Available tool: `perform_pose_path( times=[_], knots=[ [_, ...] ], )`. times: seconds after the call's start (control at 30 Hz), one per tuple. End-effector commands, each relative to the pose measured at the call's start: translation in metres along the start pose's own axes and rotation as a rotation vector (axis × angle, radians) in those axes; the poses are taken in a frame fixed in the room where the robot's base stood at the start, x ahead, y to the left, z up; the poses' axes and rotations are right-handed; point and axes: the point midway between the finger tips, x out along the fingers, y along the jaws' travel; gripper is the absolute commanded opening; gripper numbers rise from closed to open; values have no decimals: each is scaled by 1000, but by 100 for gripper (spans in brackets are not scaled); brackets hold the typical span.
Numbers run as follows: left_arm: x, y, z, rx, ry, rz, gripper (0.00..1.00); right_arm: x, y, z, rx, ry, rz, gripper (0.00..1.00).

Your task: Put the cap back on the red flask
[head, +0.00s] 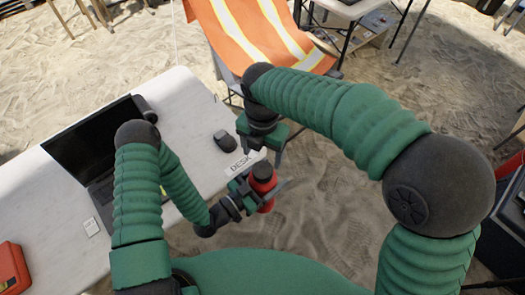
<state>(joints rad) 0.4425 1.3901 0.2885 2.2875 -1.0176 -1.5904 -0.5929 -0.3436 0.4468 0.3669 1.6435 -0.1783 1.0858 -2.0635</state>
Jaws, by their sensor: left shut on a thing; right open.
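The red flask (263,178) is held off the table's right edge, over the sand. My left gripper (265,188) is shut around the flask's body. The flask's top looks dark red, but it is too small to tell whether a cap sits on it. My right gripper (279,150) is open just above and beyond the flask, its fingers pointing down near the flask's top. I cannot make out a separate cap in this view.
A white table (185,92) on the left bears a dark laptop (88,140), a black mouse (224,140), a sign reading "DESK" (240,163) and a red case (12,268). Sand (450,60) is open at right.

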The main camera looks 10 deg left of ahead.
Motion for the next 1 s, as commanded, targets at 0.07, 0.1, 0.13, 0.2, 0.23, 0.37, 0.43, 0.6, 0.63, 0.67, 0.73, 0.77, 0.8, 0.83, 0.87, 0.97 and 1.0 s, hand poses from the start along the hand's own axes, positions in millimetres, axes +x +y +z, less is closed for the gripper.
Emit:
perform_pose_path(
  times=[0.07, 0.1, 0.13, 0.2, 0.23, 0.37, 0.43, 0.6, 0.63, 0.67, 0.73, 0.77, 0.8, 0.83, 0.87, 0.97, 1.0],
  knots=[
    [0, 0, -1, 0, 4, 0, 0, 0, 0, 0, -7, 0, 0, 71],
    [0, 0, -1, 0, 4, 0, 0, 0, 0, 0, -6, 0, 0, 71],
    [0, 0, -1, 0, 4, 0, 0, 0, 0, 0, -6, 0, 0, 71],
    [0, 0, -1, 0, 4, 0, 0, 0, 0, 0, -5, 0, 0, 71],
    [0, 0, -1, 0, 4, 0, 0, 0, 0, 0, -5, 0, 0, 71],
    [0, 0, -1, 0, 4, 0, 0, 5, 0, 0, -4, 1, -2, 71],
    [0, 0, -1, 0, 4, 0, 0, 13, 0, 0, -4, 1, -3, 71],
    [0, 0, -1, 0, 4, 0, 0, 43, 0, -1, -5, 3, -4, 71],
    [0, 0, -1, 0, 4, 0, 0, 48, 0, 0, -4, 2, -3, 71],
    [0, 0, -1, 0, 4, 0, 0, 53, -1, -1, -4, 2, -4, 71],
    [0, 0, -1, 0, 4, 0, 0, 64, 0, -1, -5, 3, -3, 71],
    [0, 0, -1, 0, 4, 0, 0, 67, 0, -1, -5, 2, -3, 71],
    [0, 0, -2, 0, 4, 0, 0, 71, 0, -1, -4, 1, -1, 71],
    [0, 0, -2, 0, 4, 0, 0, 74, 0, 0, -4, 1, -2, 71],
    [0, 0, -2, 0, 4, 0, 0, 76, 0, 0, -3, 1, -1, 71],
    [0, 0, -2, 0, 4, 0, 0, 80, 0, 0, -3, 0, 0, 71],
    [0, 0, -2, 0, 4, 0, 0, 80, 0, 0, -3, 0, 0, 71]
  ],
)
